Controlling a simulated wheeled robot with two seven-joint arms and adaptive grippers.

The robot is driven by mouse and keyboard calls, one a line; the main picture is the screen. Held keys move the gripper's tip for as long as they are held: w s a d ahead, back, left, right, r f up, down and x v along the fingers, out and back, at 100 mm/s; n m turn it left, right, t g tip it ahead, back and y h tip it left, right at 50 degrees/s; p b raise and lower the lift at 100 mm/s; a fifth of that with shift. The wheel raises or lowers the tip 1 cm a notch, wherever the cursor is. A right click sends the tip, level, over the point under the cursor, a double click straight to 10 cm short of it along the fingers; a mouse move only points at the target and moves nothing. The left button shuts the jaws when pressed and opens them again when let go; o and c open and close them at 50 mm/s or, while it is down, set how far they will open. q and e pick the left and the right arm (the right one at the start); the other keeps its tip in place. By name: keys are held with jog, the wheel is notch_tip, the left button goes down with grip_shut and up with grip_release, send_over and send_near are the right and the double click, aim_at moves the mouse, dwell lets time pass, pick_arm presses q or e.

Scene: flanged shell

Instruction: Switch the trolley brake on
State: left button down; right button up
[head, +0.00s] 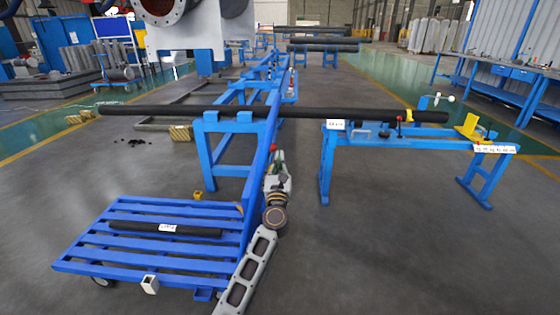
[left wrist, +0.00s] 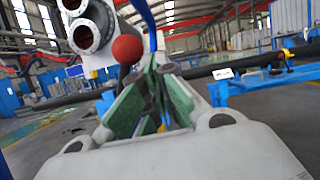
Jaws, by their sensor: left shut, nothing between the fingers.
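The blue slatted trolley (head: 85,266) stands at the lower left in the head view, with a tall blue upright (head: 258,172) at its right end. A red ball knob (left wrist: 127,48) shows large in the left wrist view, just left of the fingertips; a small red spot (head: 273,148) shows near the gripper in the head view. My left gripper (head: 275,158) is beside the upright, shut and empty. Its green-padded fingers show in the left wrist view (left wrist: 160,70). I cannot tell whether they touch the knob. My right gripper is not in view.
A short dark pipe (head: 190,231) lies on the trolley. A long dark pipe (head: 180,111) spans the blue stand (head: 205,150) and the blue bench (head: 325,165) on the right. A small white block (head: 150,284) is at the trolley's front edge. The floor at lower right is clear.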

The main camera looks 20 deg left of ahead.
pick_arm(q)
jog(key=v, duration=1.1)
jog(key=shift+s, duration=0.25)
jog(key=shift+f, duration=0.15)
dwell(0.5)
